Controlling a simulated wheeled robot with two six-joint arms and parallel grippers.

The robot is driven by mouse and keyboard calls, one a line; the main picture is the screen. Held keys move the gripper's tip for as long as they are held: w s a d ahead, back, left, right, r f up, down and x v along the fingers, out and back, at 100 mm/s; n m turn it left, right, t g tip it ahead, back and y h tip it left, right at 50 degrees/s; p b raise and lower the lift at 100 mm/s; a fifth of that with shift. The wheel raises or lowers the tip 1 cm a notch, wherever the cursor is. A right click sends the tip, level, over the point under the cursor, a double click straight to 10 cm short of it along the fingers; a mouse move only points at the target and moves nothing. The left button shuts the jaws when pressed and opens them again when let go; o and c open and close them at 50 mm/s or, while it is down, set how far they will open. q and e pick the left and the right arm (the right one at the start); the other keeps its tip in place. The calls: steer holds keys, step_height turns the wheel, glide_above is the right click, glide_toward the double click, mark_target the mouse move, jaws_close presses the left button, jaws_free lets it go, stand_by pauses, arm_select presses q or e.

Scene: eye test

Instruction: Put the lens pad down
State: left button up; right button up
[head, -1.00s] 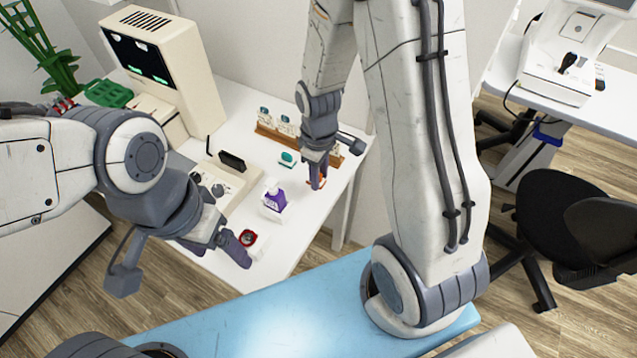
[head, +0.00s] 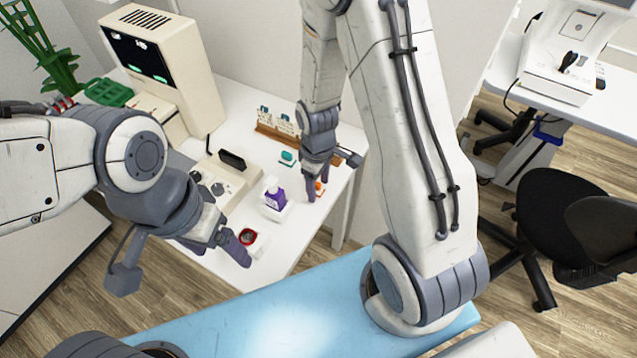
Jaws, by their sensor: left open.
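I cannot tell for sure which thing is the lens pad. A small orange piece (head: 320,187) shows beside the fingertips of my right gripper (head: 311,192), low over the right part of the white table. The fingers partly cover it, and I cannot tell whether they grip it or whether they are shut. My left gripper (head: 238,252) is open above the table's front edge. A small white holder with a dark red round piece (head: 247,237) lies close by its fingers.
The white table (head: 285,243) also bears a purple bottle (head: 276,197) in a white holder, a teal piece (head: 288,157), a wooden rack (head: 274,137) and a beige machine (head: 165,65). A blue padded surface (head: 250,318) lies in front. A black chair (head: 560,215) stands right.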

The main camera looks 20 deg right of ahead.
mark_target(318, 184)
steer(key=shift+r, duration=0.7)
step_height(318, 184, up, 10)
steer(key=s+a+r, duration=0.4)
steer(key=s+a, duration=0.2)
steer(key=s, duration=0.2)
steer(key=s+a+r+y, duration=0.1)
steer(key=s+a+r, duration=0.4)
steer(key=s+a, duration=0.2)
steer(key=s, duration=0.2)
steer(key=shift+s+p, duration=0.3)
